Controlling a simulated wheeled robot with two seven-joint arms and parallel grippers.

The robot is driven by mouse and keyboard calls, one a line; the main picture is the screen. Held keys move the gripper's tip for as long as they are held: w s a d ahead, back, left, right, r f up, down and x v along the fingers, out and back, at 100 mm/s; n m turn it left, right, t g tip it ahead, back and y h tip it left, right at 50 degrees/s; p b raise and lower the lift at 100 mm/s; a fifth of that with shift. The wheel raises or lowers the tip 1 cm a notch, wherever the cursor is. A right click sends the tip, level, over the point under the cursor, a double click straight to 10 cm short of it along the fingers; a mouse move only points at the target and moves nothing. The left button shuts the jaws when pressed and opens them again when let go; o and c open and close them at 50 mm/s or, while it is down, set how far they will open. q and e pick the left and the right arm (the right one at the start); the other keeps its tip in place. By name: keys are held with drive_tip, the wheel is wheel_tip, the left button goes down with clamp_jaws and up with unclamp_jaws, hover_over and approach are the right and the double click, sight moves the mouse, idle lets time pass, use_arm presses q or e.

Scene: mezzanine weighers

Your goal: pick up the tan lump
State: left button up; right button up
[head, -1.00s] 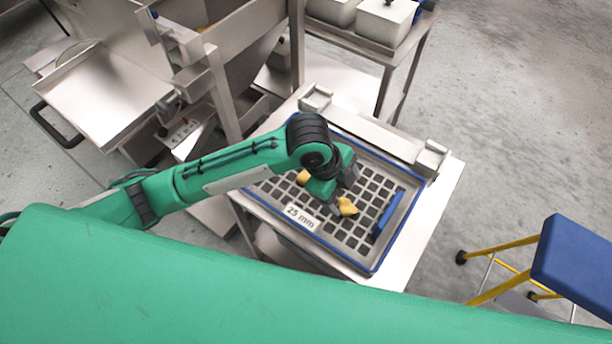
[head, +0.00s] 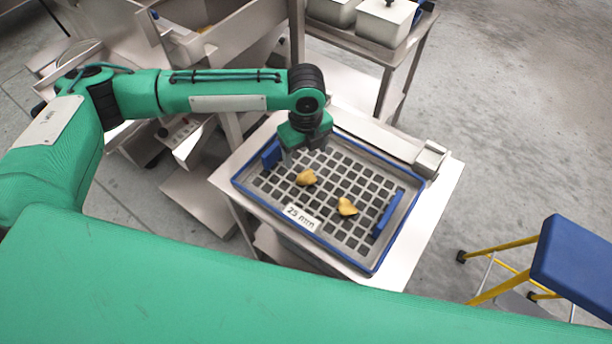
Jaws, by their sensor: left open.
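Two tan lumps lie apart on the dark square grid of a blue-rimmed sieve tray (head: 258,203). One tan lump (head: 306,178) is left of the grid's middle. The other tan lump (head: 347,206) is nearer the right side and the front. My left gripper (head: 303,156) is over the far left part of the tray, just behind the first lump, pointing down. It is open, with nothing seen in it, and its fingertips are small and hard to make out. My right gripper is not in view.
The tray has blue handles at its left (head: 271,154) and right (head: 388,214) and a "25 mm" label (head: 301,217). It rests on a steel table (head: 436,203). A blue-topped yellow step stool (head: 575,262) stands right. White containers (head: 385,20) sit on a rear bench.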

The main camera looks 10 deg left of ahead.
use_arm(q)
hover_over(306, 175)
drive_tip(key=f, duration=0.5)
drive_tip(key=shift+s+f+p, duration=0.25)
drive_tip(key=shift+f+p, duration=0.05)
drive_tip(key=shift+f, duration=0.5)
drive_tip(key=f, duration=0.1)
drive_tip(key=f+p, duration=0.1)
drive_tip(key=f, duration=0.2)
drive_tip(key=shift+w+f, duration=0.25)
drive_tip(key=shift+f, duration=0.05)
drive_tip(key=c, duration=1)
drive_tip(key=shift+c, duration=0.2)
